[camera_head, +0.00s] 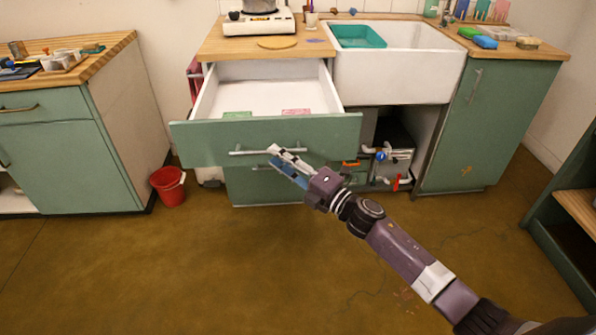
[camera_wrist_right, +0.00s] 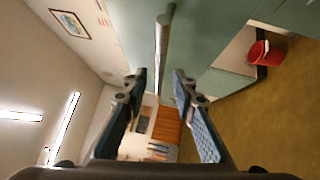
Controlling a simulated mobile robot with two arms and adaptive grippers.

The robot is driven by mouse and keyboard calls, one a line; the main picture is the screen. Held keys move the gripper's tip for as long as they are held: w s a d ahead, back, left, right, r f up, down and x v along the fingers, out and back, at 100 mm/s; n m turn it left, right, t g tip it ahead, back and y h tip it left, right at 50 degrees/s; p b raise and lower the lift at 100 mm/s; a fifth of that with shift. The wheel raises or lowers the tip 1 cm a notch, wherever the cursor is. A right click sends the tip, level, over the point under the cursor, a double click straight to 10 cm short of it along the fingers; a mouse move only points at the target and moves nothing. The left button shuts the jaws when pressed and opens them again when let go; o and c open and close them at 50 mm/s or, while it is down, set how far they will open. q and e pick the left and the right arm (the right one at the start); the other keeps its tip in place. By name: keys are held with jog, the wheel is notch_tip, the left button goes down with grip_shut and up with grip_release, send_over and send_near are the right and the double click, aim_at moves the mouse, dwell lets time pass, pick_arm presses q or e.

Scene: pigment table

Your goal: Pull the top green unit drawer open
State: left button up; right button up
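The top green drawer (camera_head: 190,145) of the green unit under the wooden counter is pulled well out, its white inside showing. Its pale bar handle (camera_head: 280,149) runs across the front. My right gripper (camera_head: 275,156) is at the handle's middle, in front of the drawer face. In the right wrist view the handle (camera_wrist_right: 163,45) runs between the two blue-padded fingers (camera_wrist_right: 158,80), which stand apart with gaps on both sides of the bar. A green item (camera_head: 237,115) and a pink item (camera_head: 296,112) lie in the drawer. My left gripper is not in view.
A lower green drawer (camera_head: 245,185) sits below, shut as far as I see. A white sink (camera_head: 400,75) with open pipework under it is to the right. A red bucket (camera_head: 169,187) stands on the floor left. The floor in front is clear.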

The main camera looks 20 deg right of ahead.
jog(key=v, duration=0.8)
jog(key=shift+s, duration=0.15)
